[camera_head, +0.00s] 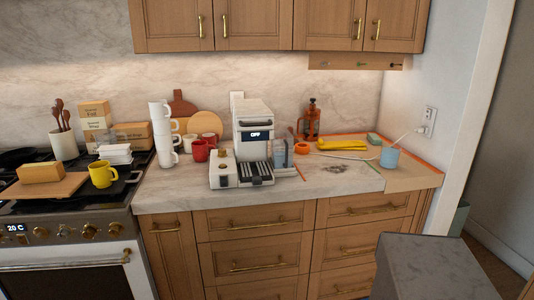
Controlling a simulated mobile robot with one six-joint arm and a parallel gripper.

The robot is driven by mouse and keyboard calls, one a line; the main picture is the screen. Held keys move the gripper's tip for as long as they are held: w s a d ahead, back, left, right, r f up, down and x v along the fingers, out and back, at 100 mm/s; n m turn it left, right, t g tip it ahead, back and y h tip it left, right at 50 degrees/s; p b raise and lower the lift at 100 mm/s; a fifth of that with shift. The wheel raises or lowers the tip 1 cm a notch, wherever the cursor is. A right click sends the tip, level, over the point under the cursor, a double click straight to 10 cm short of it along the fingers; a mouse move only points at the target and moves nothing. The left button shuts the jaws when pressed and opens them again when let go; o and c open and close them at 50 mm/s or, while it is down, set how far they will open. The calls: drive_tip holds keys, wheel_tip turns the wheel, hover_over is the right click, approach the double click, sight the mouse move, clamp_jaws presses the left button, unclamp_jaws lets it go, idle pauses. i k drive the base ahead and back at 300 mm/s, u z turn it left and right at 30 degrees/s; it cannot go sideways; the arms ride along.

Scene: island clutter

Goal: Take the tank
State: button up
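A white coffee machine (252,127) with a lit display reading "OFF" stands on the marble counter. A small clear, bluish container (281,155), which looks like the tank, stands upright against the machine's right side. I cannot tell whether it is attached to the machine or just beside it. My gripper is not in view.
A white grinder-like box (223,170) stands left of the machine, near a red mug (201,150) and stacked white cups (161,120). An orange ring-like item (302,148), French press (311,120), yellow cloth (342,144) and blue cup (390,157) are to the right. The front counter (320,185) is mostly clear.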

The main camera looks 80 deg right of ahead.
sight(282, 146)
drive_tip(key=z, duration=0.05)
drive_tip(key=i, duration=0.45)
drive_tip(key=z, duration=0.3)
drive_tip(key=k, duration=0.25)
drive_tip(key=z, duration=3.7)
